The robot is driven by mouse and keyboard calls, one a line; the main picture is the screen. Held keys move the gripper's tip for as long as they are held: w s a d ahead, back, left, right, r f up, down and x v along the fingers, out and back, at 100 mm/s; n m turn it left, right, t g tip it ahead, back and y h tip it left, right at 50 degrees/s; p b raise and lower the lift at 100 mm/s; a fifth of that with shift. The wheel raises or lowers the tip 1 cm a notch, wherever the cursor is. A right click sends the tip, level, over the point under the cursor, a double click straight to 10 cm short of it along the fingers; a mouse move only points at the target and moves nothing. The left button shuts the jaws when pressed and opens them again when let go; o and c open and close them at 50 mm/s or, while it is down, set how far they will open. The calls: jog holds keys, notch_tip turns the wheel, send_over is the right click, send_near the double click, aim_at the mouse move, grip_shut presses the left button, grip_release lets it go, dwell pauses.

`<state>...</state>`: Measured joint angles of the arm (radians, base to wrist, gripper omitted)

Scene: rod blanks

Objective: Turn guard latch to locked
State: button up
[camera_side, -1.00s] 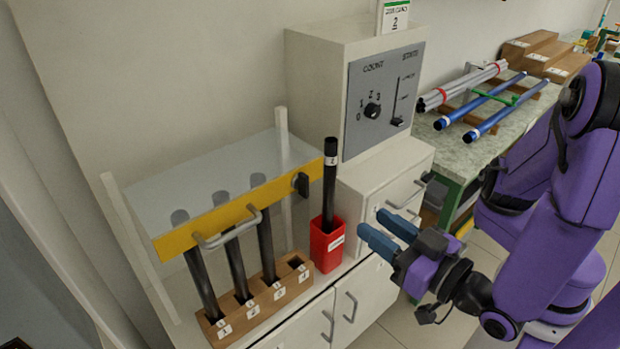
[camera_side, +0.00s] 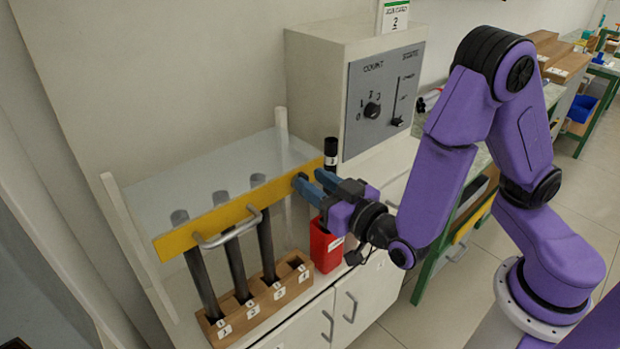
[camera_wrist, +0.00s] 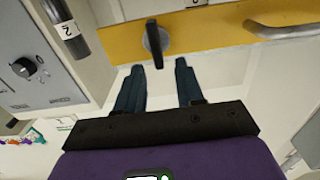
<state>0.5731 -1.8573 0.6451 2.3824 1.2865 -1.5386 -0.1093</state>
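The guard latch is a dark knob (camera_wrist: 153,40) on the yellow guard bar (camera_wrist: 203,35) in the wrist view. In the side view my gripper covers most of it, at the right end of the yellow bar (camera_side: 225,213). My gripper (camera_wrist: 160,64) is open. Its two blue-grey fingers point at the bar, and the latch lies ahead of the gap, nearer the left finger in the wrist view. In the side view my gripper (camera_side: 306,178) is right at the latch; I cannot tell whether a finger touches it.
A black rod (camera_side: 331,150) stands in a red holder (camera_side: 326,245) close by my gripper. Several rods stand in a numbered wooden rack (camera_side: 262,297) behind the clear guard. A metal handle (camera_side: 228,232) sticks out of the bar. A control panel (camera_side: 380,98) is above right.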

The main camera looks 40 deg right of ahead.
jog(key=shift+w, duration=1)
grip_shut()
